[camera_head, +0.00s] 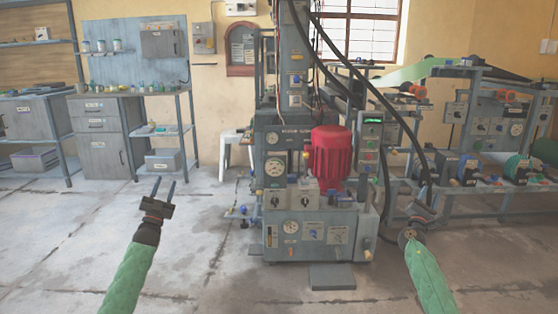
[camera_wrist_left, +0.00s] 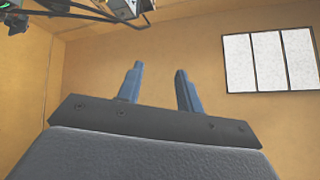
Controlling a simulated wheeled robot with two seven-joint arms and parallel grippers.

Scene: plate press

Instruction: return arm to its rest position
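My left gripper (camera_head: 164,188) is raised at the left of the head view, above the open floor and apart from everything. Its two fingers are spread and empty; they also show in the left wrist view (camera_wrist_left: 155,85) against the bare wall. My right gripper (camera_head: 424,205) is at the right, in front of the machines. Its fingers are small and dark there, and I cannot tell how far apart they are. The grey plate press (camera_head: 290,255) with a red motor (camera_head: 330,152) stands between my two arms.
A bench with a green belt and rollers (camera_head: 487,190) stands at the right. Grey cabinets (camera_head: 97,140) and a shelf stand at the left back. A flat grey pedal or plate (camera_head: 332,276) lies before the press. The floor at the left is clear.

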